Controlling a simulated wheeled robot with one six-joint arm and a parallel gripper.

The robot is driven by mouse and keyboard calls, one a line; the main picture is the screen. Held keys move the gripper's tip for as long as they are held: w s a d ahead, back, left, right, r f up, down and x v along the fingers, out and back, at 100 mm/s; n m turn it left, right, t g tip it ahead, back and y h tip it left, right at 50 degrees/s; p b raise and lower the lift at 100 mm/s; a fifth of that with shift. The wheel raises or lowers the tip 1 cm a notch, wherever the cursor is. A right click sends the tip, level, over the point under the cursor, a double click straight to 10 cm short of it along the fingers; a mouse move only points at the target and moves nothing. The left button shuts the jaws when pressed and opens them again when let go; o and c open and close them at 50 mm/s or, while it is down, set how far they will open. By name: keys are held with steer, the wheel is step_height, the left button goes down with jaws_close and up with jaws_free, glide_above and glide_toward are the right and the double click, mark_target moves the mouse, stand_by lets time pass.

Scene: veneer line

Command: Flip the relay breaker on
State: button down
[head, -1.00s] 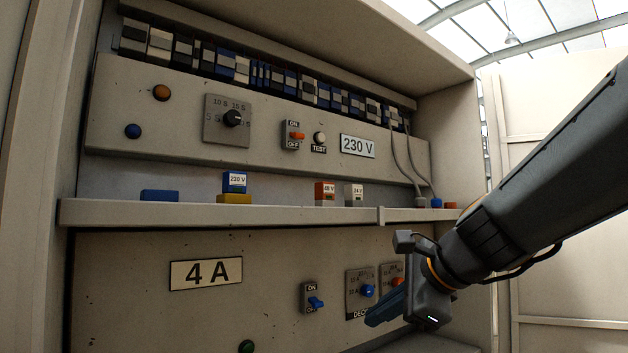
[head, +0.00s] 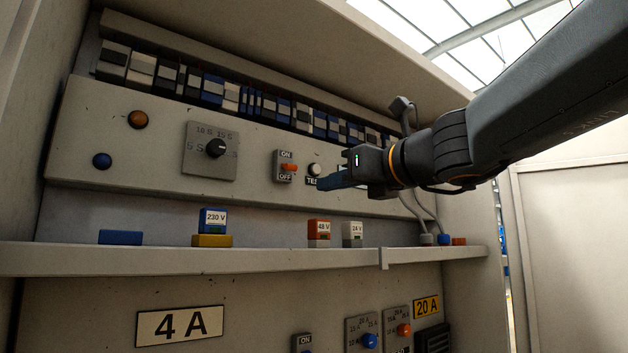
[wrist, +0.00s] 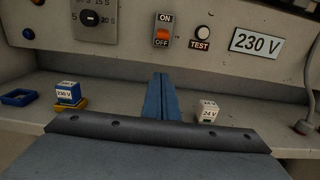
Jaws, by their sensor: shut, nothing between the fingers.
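A breaker with an orange lever (head: 289,167) sits on the upper panel, between an ON label and an OFF label. It also shows in the wrist view (wrist: 162,34), where the lever appears tilted down toward OFF. No label naming it as the relay breaker is readable. A second breaker (head: 303,343) on the lower panel is mostly cut off by the frame's bottom edge. My gripper (head: 322,183) is shut and empty, its blue fingers pointing at the upper panel. In the wrist view the fingertips (wrist: 163,75) are below the orange-lever breaker and apart from it.
A TEST button (head: 314,169) is right of the breaker, and a dial (head: 216,147) left. Below, a shelf (head: 140,261) carries 230 V (head: 213,220), 48 V (head: 319,230) and 24 V (head: 353,231) blocks. Grey cables hang at the right.

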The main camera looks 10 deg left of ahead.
mark_target(289, 167)
steer(key=shift+w+a+r+p, duration=0.65)
steer(key=shift+w+a, duration=0.45)
steer(key=shift+a, duration=0.2)
steer(key=shift+w+a+r+p, duration=0.55)
steer(key=shift+w+a+r, duration=0.1)
steer(key=shift+w+a, duration=0.6)
steer(key=shift+w+a+r+p, duration=0.65)
steer(key=shift+w+a, duration=0.35)
steer(key=shift+a, duration=0.4)
steer(key=shift+d+r+p, duration=0.1)
steer(key=shift+r+p, duration=0.15)
steer(key=shift+p, duration=0.55)
